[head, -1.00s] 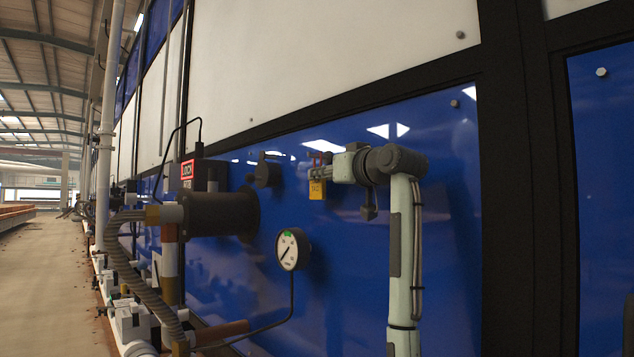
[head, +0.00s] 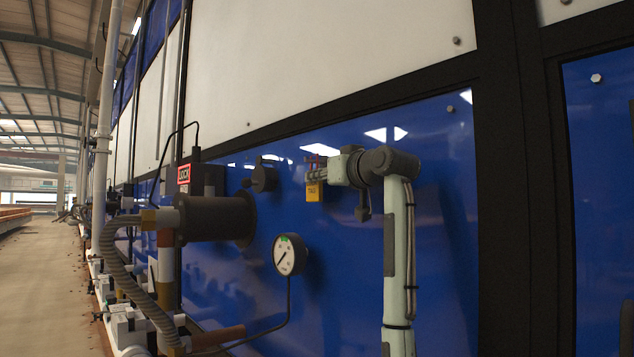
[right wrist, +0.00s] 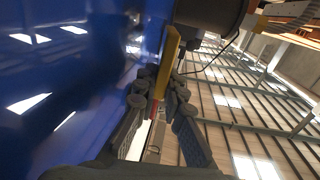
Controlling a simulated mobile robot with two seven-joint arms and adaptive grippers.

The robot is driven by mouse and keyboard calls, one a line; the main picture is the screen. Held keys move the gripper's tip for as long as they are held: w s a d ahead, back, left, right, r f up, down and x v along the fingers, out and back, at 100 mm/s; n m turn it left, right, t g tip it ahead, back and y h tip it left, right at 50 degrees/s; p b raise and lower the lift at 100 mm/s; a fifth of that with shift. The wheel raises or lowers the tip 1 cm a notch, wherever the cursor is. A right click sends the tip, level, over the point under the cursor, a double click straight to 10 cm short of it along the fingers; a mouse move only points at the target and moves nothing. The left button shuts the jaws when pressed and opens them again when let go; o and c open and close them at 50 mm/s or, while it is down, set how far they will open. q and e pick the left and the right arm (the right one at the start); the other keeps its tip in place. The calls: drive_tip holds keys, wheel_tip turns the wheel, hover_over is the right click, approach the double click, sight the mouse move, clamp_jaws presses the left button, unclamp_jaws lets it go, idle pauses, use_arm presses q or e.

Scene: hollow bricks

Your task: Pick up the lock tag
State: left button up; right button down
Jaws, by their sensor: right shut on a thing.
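The lock tag (head: 314,192) is a small yellow plate with dark marks and a red part above it, in front of the blue panel in the head view. My right gripper (head: 316,174) comes in from the right and is shut on the tag's upper part. In the right wrist view the yellow tag (right wrist: 172,58) sticks out past the fingertips of my right gripper (right wrist: 157,88), with red between the fingers. I cannot tell whether the tag still touches a hook or the panel. My left gripper is not in view.
A dark cylinder (head: 218,218) sticks out of the panel left of the tag. A pressure gauge (head: 290,254) is below it, and a ribbed hose (head: 122,270) hangs further left. A dark knob (head: 263,178) is close to the tag's left. The panel right of my arm is clear.

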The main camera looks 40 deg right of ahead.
drive_tip(key=shift+a+r, duration=0.1)
drive_tip(key=shift+r, duration=0.4)
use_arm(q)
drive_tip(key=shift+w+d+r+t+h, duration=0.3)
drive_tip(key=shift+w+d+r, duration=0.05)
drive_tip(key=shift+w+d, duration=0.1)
use_arm(e)
drive_tip(key=s+a, duration=0.1)
drive_tip(key=a, duration=1.6)
drive_tip(key=shift+s+a, duration=0.25)
drive_tip(key=shift+a, duration=0.1)
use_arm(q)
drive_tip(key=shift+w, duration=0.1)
use_arm(e)
drive_tip(key=shift+f, duration=0.15)
